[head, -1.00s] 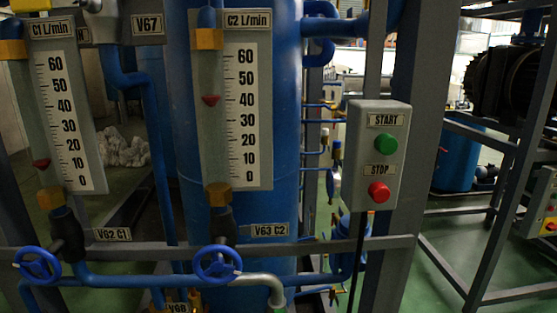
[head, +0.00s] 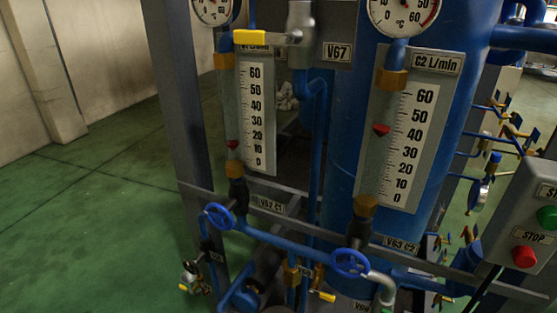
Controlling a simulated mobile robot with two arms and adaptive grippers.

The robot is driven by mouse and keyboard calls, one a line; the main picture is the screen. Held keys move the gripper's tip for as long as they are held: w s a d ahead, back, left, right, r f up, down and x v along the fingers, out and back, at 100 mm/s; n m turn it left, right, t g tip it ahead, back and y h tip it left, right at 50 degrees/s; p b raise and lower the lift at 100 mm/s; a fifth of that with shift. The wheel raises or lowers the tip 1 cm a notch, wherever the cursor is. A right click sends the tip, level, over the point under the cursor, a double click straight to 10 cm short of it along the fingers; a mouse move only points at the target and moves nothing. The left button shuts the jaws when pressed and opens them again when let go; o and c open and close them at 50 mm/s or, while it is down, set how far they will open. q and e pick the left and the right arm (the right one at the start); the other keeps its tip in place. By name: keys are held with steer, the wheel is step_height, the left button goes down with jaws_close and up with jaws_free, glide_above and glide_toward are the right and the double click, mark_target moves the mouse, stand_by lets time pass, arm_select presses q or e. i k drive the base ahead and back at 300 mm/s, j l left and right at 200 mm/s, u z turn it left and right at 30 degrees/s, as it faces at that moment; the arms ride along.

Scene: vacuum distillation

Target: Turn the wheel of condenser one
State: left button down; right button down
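The blue handwheel of condenser one (head: 219,216) sits at the lower left of the rig, beside the label V62 C1 (head: 267,204). Above it stands the C1 flow gauge (head: 257,115), with its red marker low on the scale, between 10 and 20. A second blue handwheel (head: 350,263) sits below the C2 gauge (head: 410,135), near the label V63 C2. Neither of my grippers shows in the head view.
A control box with a green start button (head: 547,217) and a red stop button (head: 524,256) is at the right edge. A yellow-handled valve (head: 250,37) is above the C1 gauge. Small valves and pipes sit low in front. Green floor (head: 90,220) on the left is clear.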

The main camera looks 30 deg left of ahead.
mark_target(219, 217)
steer(key=u, duration=1.3)
